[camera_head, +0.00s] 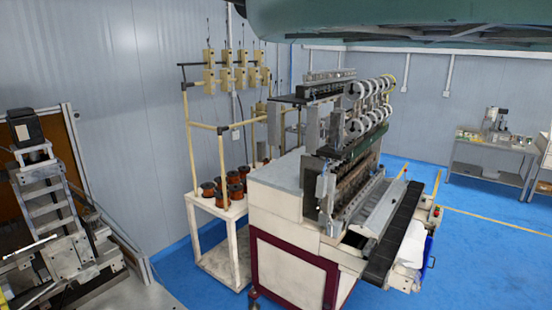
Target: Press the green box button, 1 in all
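I cannot make out a green box button in this view. The coil winder (293,184) stands in the middle, a cream cabinet on a dark red frame with rows of white spools (366,122) on top. A small yellow and red fitting (436,211), perhaps a button box, sits at the right end of its front. It is too small to tell more. My gripper is not in view.
A white rack (231,212) with copper wire spools stands left of the winder. Other machinery (50,200) fills the left side. A grey bench (487,160) stands at the back right. Blue floor (480,255) is clear right of the winder. A large teal shape covers the top right.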

